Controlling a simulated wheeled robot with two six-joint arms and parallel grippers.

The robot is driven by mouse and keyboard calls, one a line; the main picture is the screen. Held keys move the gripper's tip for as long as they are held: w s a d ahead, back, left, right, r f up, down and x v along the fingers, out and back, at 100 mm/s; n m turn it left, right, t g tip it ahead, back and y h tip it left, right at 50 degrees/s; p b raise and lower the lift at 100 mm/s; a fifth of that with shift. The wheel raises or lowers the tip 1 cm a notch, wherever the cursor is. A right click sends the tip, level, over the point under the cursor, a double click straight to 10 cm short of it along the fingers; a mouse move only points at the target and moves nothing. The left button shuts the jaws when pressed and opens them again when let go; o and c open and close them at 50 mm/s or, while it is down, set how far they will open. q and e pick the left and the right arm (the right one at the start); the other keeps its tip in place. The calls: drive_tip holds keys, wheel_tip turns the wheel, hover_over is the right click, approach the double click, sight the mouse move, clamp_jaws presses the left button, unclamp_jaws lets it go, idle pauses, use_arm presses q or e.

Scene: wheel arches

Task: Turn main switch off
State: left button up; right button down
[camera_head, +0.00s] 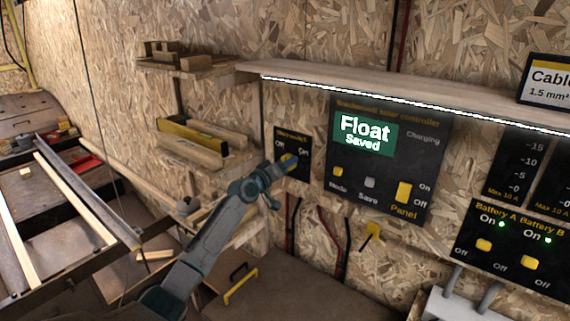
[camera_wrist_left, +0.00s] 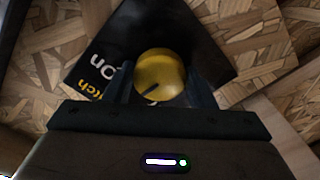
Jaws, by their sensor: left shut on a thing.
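The main switch is a yellow round knob (camera_wrist_left: 158,72) with a dark pointer mark on its front, seen close up in the left wrist view. It sits on a small black panel (camera_head: 303,146) on the wall, left of the solar controller, with "Off" at left and "On" at right above the knob. In the head view the knob (camera_head: 289,160) is partly hidden by my left gripper (camera_head: 283,167). My left gripper is shut on the knob, with one finger on each side of it. Which label the pointer faces is hard to tell. My right gripper is in neither view.
The solar controller panel (camera_head: 377,199) shows "Float Saved" beside the main switch. A battery panel (camera_head: 507,272) with yellow switches and green lights is at the lower right. A wooden shelf (camera_head: 430,94) runs above. Small shelves (camera_head: 190,146) hold wood and a level (camera_head: 193,136) at left.

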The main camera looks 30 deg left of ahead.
use_arm(q)
drive_tip(key=shift+n+p, duration=2.1)
drive_tip(key=shift+n, duration=2.7)
drive_tip(key=o, duration=1)
drive_tip(key=shift+s, duration=0.15)
drive_tip(key=s, duration=0.3)
drive_tip(key=s+p, duration=0.1)
drive_tip(key=s, duration=0.6)
drive_tip(key=shift+s+a+p, duration=0.25)
drive_tip(key=shift+a+p, duration=0.15)
